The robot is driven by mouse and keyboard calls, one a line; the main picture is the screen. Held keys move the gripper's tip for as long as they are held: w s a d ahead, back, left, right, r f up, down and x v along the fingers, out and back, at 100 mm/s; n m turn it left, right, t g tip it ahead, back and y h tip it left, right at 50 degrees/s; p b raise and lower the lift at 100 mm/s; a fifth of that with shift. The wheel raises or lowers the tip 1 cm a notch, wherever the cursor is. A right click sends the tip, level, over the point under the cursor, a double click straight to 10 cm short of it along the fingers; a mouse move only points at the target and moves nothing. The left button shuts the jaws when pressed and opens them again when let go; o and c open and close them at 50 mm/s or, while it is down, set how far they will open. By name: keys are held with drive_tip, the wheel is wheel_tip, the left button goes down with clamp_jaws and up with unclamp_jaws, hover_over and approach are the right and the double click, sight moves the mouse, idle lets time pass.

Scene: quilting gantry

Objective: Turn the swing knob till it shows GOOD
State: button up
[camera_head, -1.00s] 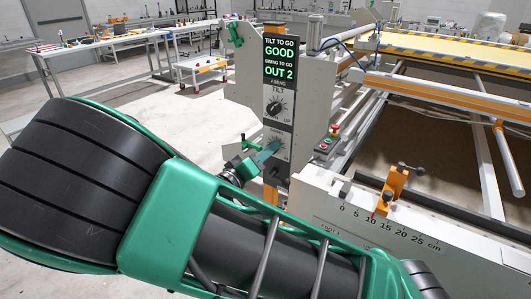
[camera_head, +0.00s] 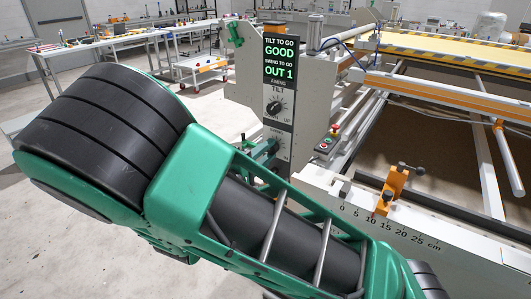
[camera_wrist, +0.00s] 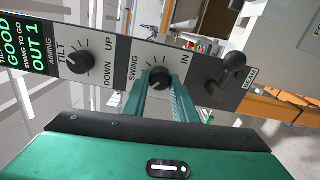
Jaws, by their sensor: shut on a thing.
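The swing knob (camera_wrist: 160,78) is a black dial on the aiming panel. My gripper (camera_wrist: 162,84) is shut on it in the wrist view, with its green fingers on either side. In the head view my gripper (camera_head: 265,155) is at the lower part of the panel, and the knob is hidden there. The display (camera_head: 280,61) reads TILT TO GO GOOD and SWING TO GO OUT 1. The wrist view also shows part of this display (camera_wrist: 22,40), turned sideways. The tilt knob (camera_head: 275,107) sits above the swing knob.
A red-topped button box (camera_head: 328,143) is right of the panel. An orange bracket (camera_head: 394,190) stands on the scaled rail (camera_head: 450,232). Work tables (camera_head: 95,45) stand at the back left.

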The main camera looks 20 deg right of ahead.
drive_tip(key=shift+a+f+n, duration=0.2)
drive_tip(key=shift+n, duration=0.8)
drive_tip(key=o, duration=1)
drive_tip(key=shift+o, duration=0.2)
drive_tip(key=shift+d, duration=0.1)
drive_tip(key=shift+r, duration=0.1)
drive_tip(key=v, duration=1)
drive_tip(key=shift+s+a, duration=0.15)
drive_tip(key=shift+a, duration=0.2)
